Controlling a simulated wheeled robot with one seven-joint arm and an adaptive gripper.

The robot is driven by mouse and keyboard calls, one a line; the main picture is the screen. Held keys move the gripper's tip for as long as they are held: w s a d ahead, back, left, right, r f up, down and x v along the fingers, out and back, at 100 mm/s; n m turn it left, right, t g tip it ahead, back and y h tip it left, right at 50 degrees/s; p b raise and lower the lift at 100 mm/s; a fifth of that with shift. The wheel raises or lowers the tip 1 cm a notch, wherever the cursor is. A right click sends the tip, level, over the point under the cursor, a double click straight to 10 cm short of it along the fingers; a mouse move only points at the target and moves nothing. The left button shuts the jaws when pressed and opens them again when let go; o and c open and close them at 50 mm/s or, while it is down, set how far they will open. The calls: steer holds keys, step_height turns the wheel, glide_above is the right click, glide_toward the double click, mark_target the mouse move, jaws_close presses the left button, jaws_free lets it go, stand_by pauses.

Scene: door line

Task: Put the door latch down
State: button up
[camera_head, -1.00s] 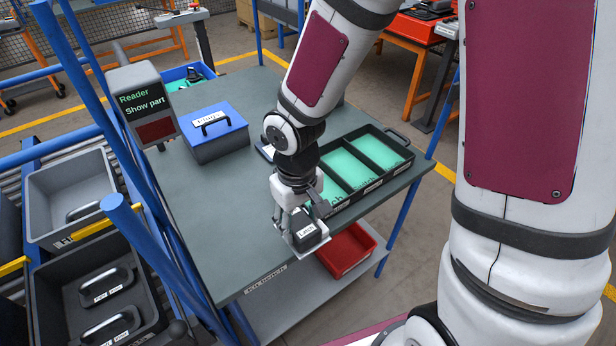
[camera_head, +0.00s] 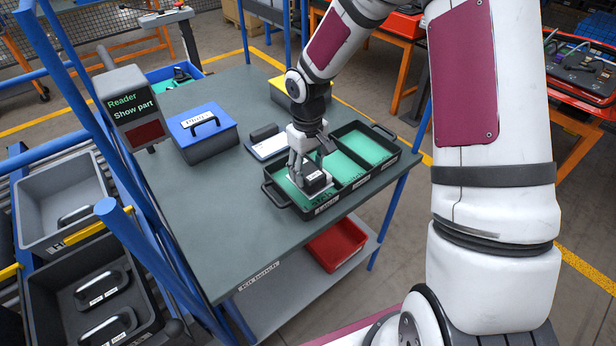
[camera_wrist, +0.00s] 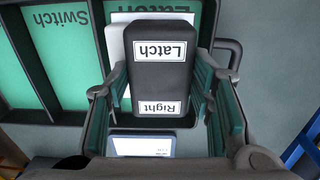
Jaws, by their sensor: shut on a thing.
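The door latch (camera_head: 316,184) is a dark block on a pale plate. In the wrist view the latch (camera_wrist: 160,75) has labels reading "Latch" and "Right". My gripper (camera_head: 308,168) is shut on its sides from above; both fingers of my gripper (camera_wrist: 162,105) show in the wrist view. The black kit tray (camera_head: 330,206) has green-floored compartments. The latch is over or in its left compartment, whose floor label reads "Latch" in the wrist view. I cannot tell whether the plate touches the floor.
A blue lidded box (camera_head: 207,134), a white card with a dark block (camera_head: 268,143) and a yellow-and-black box (camera_head: 290,95) stand on the bench (camera_head: 200,215). The reader (camera_head: 134,105) reads "Show part". A red bin (camera_head: 342,246) is below. The bench's front left is clear.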

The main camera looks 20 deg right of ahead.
steer(key=shift+f, duration=1.7)
steer(key=o, duration=1.6)
steer(key=shift+f, duration=0.15)
step_height(320, 180, up, 12)
steer(key=shift+r, duration=0.1)
step_height(320, 180, up, 8)
steer(key=t+h, duration=0.1)
glide_above(308, 170)
steer(key=s, duration=0.4)
steer(key=s+r+m+t, duration=0.1)
steer(key=s+r+m, duration=0.1)
steer(key=s+r, duration=0.5)
steer(key=s+r+t, duration=0.1)
steer(key=s, duration=0.3)
steer(key=s+r+m+t, duration=0.1)
steer(key=s+r, duration=0.1)
steer(key=s, duration=0.3)
steer(key=s+a+r+t+y, duration=0.1)
steer(key=s, duration=0.3)
steer(key=shift+s+r+m, duration=0.3)
steer(key=shift+s+r, duration=0.1)
